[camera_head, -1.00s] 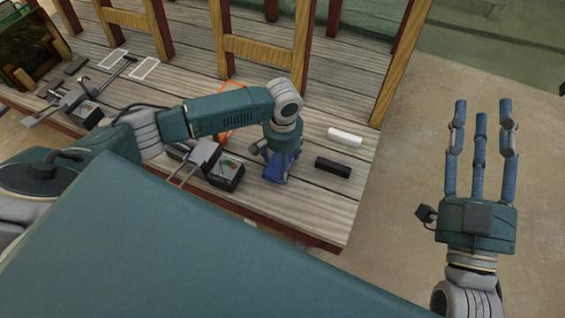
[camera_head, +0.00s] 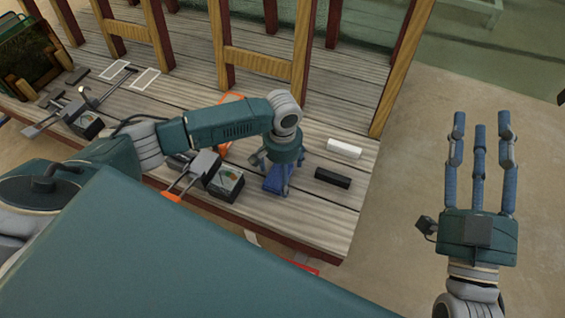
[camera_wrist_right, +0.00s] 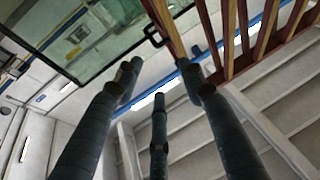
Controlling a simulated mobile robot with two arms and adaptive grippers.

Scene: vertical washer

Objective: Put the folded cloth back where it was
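The blue folded cloth (camera_head: 274,183) is on the plank bench, directly under my left gripper (camera_head: 277,172). That gripper points down, and its fingers look spread around the cloth. The palm hides the cloth's upper part, and I cannot tell whether a fingertip still touches it. My right gripper (camera_head: 480,160) is to the right of the bench, above bare floor, with its three fingers straight, open and empty. The same three open fingers show in the right wrist view (camera_wrist_right: 160,105), with nothing between them.
A white block (camera_head: 344,149) and a black block (camera_head: 333,178) lie right of the cloth. A dark box with a dial (camera_head: 225,182) and a grey clamp-like tool (camera_head: 196,172) are to its left. An orange frame (camera_head: 229,146) lies behind. Wooden chair-like frames (camera_head: 262,62) stand at the back.

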